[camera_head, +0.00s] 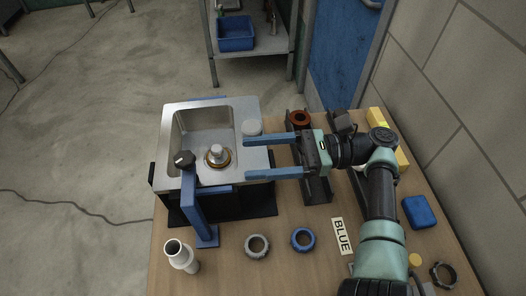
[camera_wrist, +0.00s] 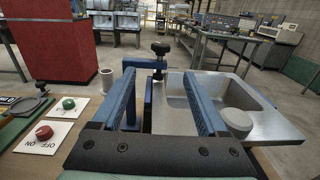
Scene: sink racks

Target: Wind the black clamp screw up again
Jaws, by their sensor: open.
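The black clamp screw (camera_head: 184,159) shows its dark knob on top of the blue clamp (camera_head: 197,212) at the front left of the steel sink (camera_head: 245,108). In the wrist view the black knob (camera_wrist: 161,48) stands upright ahead, beyond and between my fingers, with a short stem below it. Whether the screw's foot touches the sink rim I cannot tell. My gripper (camera_head: 246,158) is open and empty, its two long blue fingers pointing left over the sink's right edge, apart from the knob. Its fingers also show in the wrist view (camera_wrist: 159,76).
A drain fitting (camera_head: 217,153) stands in the basin. A grey round cap (camera_head: 252,127) sits on the sink deck beside my upper finger. A white pipe piece (camera_head: 181,256), a grey ring (camera_head: 257,246) and a blue ring (camera_head: 303,239) lie on the table in front.

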